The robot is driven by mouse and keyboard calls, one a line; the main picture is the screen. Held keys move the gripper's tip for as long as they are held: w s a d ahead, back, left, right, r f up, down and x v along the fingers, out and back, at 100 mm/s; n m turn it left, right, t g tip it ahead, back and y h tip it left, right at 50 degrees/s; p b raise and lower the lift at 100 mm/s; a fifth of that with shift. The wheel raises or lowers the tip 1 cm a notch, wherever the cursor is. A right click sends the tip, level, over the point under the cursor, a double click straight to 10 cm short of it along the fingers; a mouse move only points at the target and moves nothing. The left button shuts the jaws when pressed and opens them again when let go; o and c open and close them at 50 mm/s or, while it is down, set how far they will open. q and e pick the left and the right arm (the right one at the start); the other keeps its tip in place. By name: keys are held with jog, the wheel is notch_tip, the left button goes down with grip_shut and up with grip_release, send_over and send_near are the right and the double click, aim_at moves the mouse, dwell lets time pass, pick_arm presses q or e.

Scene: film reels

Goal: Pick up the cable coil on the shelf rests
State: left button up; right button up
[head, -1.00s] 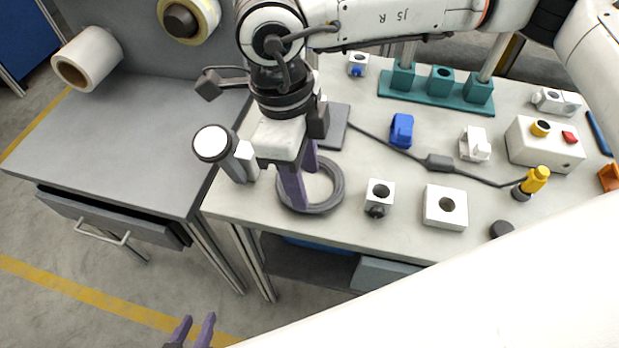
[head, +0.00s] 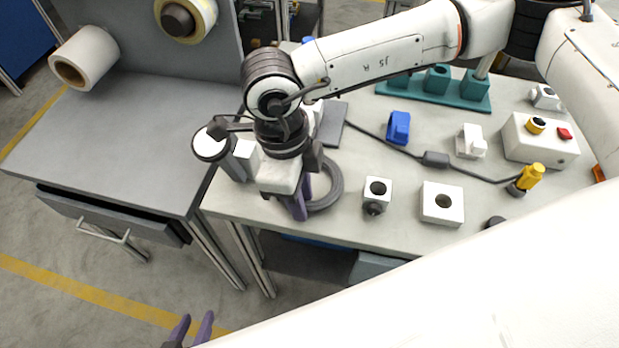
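The cable coil (head: 335,188) is a dark grey ring lying flat near the front left of the light workbench. My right gripper (head: 301,200), with purple fingers, points down over the coil's left side and hides that part of it. Its fingers overlap in this view, so I cannot tell whether they are closed on the ring. The coil shows no clear lift from the bench. My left gripper (head: 192,330) is at the bottom edge, low over the floor, with its two purple fingers apart and nothing between them.
White blocks (head: 441,204) (head: 377,191) sit right of the coil. A dark cable with an inline box (head: 435,159) crosses the bench (head: 400,228). The grey side table (head: 120,140) is mostly clear.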

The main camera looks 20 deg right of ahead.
jog(key=shift+c, duration=1.4)
jog(key=shift+r, duration=0.15)
